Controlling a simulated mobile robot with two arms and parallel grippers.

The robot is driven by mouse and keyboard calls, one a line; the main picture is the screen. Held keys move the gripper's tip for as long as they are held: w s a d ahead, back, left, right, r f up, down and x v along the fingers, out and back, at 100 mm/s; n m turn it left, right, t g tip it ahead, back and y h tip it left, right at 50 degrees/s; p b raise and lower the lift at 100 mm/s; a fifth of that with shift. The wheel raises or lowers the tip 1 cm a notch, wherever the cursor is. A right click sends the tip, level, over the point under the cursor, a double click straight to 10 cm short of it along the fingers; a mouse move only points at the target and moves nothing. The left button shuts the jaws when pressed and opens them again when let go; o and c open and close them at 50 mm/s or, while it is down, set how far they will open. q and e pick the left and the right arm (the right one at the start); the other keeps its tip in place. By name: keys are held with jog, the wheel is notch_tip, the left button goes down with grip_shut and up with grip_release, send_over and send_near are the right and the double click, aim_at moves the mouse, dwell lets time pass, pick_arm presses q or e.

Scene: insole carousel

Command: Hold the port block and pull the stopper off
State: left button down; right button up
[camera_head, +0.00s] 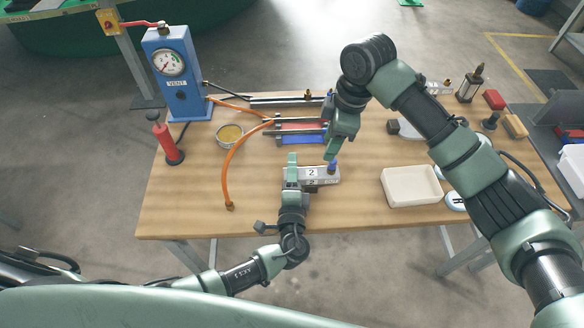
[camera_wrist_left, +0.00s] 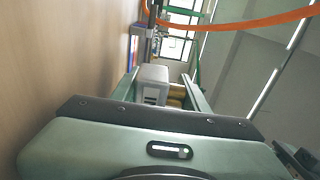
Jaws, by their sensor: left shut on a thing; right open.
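The grey port block (camera_head: 322,175) with a label "2" lies on the workbench near the front middle. A blue stopper (camera_head: 332,167) stands up at its right end. My left gripper (camera_head: 291,166) is shut on the block's left end. In the left wrist view, the light-grey block (camera_wrist_left: 152,84) sits between the fingers of my left gripper (camera_wrist_left: 165,88), with brassy round parts beside it. My right gripper (camera_head: 334,150) is open, pointing down just above the stopper; I cannot tell whether the stopper's top is between its fingers.
A blue gauge stand (camera_head: 182,85), a red hand pump (camera_head: 166,140), a round tin (camera_head: 230,135) and an orange hose (camera_head: 228,168) occupy the left. A rail fixture (camera_head: 290,130) lies behind the block. A cream tray (camera_head: 411,186) stands to the right. The front left of the wooden bench (camera_head: 180,205) is clear.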

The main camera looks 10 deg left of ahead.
aim_at(332, 166)
jog(key=shift+w+d+r+n+h, duration=0.2)
jog(key=shift+w+d+n+h, duration=0.4)
jog(key=shift+w+n+h, duration=0.35)
jog(key=shift+f, duration=4.5)
jog(key=shift+s, duration=0.1)
grip_shut()
pick_arm(q)
jog(key=shift+a, duration=0.1)
pick_arm(e)
jog(key=shift+r, duration=0.1)
jog(key=shift+r, duration=2.9)
